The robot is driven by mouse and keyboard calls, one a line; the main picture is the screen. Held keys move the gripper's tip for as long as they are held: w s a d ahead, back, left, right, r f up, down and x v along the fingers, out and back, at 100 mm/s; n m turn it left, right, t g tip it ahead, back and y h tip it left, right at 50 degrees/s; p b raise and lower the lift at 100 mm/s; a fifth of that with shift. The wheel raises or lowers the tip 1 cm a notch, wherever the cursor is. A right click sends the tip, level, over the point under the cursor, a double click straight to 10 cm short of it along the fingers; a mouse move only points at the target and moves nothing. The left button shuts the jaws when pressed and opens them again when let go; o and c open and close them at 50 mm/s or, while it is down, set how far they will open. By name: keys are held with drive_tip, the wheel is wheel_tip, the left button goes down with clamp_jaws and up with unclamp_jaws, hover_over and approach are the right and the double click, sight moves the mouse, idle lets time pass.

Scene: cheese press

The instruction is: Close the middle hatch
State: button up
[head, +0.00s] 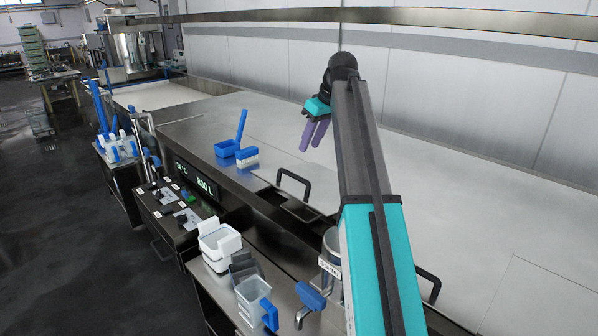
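A long steel press top (215,125) runs from the back left to the front right. A black bar handle (294,183) stands at its near edge, on a hatch panel (268,174) set in the top. A darker patch lies just below this handle; I cannot tell if it is a gap or a reflection. A second black handle (432,284) shows further right, partly behind my arm. My gripper (312,146), with two purple fingers, hangs above the top, beyond the first handle. The fingers are apart and hold nothing.
A blue tray (228,148) with an upright blue tool and a blue and white brush (247,157) sit on the top. White tubs (219,243) and a blue-handled valve (311,296) stand at the near side. The wall (480,100) bounds the back. The floor at left is clear.

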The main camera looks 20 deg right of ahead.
drive_tip(key=p+x, duration=0.2)
drive_tip(key=x, duration=1.1)
drive_tip(key=shift+s, duration=0.1)
clamp_jaws()
